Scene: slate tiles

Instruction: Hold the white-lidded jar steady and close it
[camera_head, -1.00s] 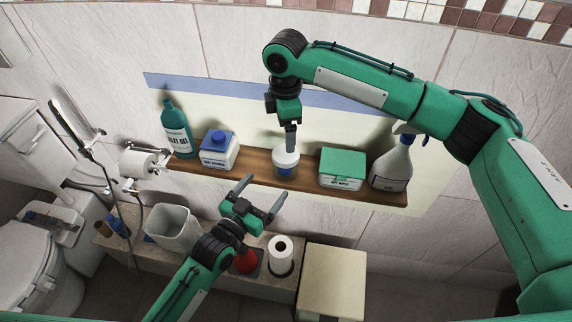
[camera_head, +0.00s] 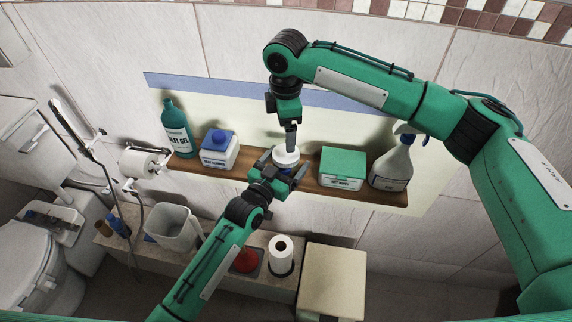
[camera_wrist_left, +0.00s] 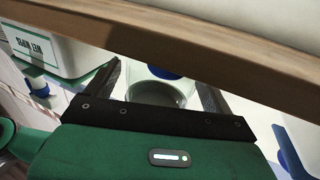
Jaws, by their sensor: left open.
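The white-lidded jar (camera_head: 286,155) stands on the wooden shelf, and its lid shows from above. Its lower body is mostly hidden by my left gripper. My left gripper (camera_head: 282,170) is open at the jar, one finger on each side of it. In the left wrist view the two dark fingers (camera_wrist_left: 157,92) are spread, with a rounded pale thing and a blue patch between them. My right gripper (camera_head: 291,143) points down from above, its grey tip at the top of the lid. Whether its fingers are apart is not visible.
On the shelf (camera_head: 255,174), a blue-capped white container (camera_head: 218,151) and teal bottle (camera_head: 176,129) stand left of the jar. A green-lidded box (camera_head: 342,169) and spray bottle (camera_head: 392,164) stand right. A paper roll (camera_head: 281,256) and bin (camera_head: 172,228) stand below.

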